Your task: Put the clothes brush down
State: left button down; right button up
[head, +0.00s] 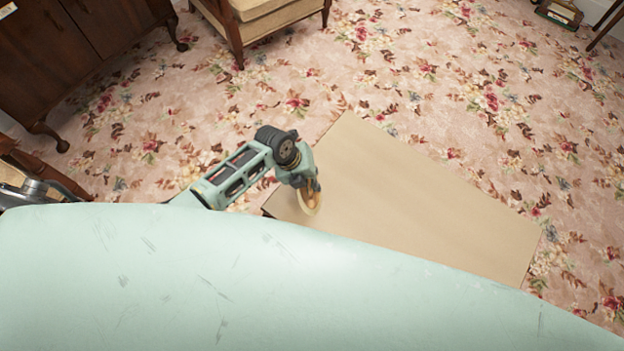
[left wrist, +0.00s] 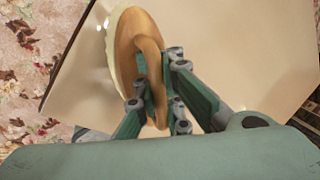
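The clothes brush (head: 311,203) has a wooden back and handle with pale bristles. It also shows in the left wrist view (left wrist: 127,42), its handle between the two fingers. My left gripper (head: 311,186) is shut on the brush; the fingers (left wrist: 160,92) close around the handle from both sides. The brush is over the near left part of a plain beige tabletop (head: 410,200). I cannot tell whether it touches the surface. My right gripper is not in view.
The beige tabletop is otherwise bare. Flowered carpet (head: 420,80) surrounds it. A dark wooden cabinet (head: 60,70) stands at the upper left and an upholstered chair (head: 265,20) at the top. A small boxy object (head: 559,13) lies at the top right. My pale green body covers the bottom.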

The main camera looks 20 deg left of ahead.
pick_arm(q)
jog(key=shift+f, duration=0.15)
jog(key=c, duration=2.5)
grip_release()
jog(key=o, duration=0.6)
jog(key=shift+r, duration=0.3)
jog(key=p+v, duration=0.1)
jog(key=v, duration=1)
jog(key=shift+r, duration=0.35)
jog(key=shift+a, duration=0.1)
